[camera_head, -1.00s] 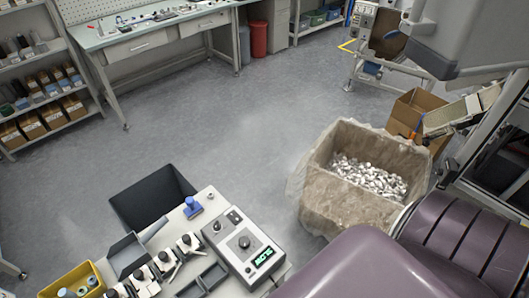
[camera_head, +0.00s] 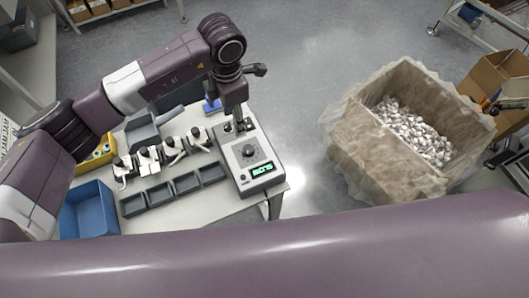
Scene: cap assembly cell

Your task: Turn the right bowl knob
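A grey control box (camera_head: 238,178) stands at the right end of the work table. It has a large dark knob (camera_head: 249,151) in the middle, a smaller dark knob (camera_head: 227,127) near its far edge and a lit green display (camera_head: 263,169), too small to read surely. My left gripper (camera_head: 241,126) points down at the far end of the box, beyond the large knob and just right of the small one. It hides part of the panel there. Whether it touches anything, or is open or shut, I cannot tell. My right gripper is not in view.
Several small black-and-white devices (camera_head: 174,147) and dark trays (camera_head: 187,183) stand left of the box. A blue bin (camera_head: 88,208) and yellow bin (camera_head: 99,157) are further left. A lined crate of metal parts (camera_head: 350,140) stands on the floor to the right.

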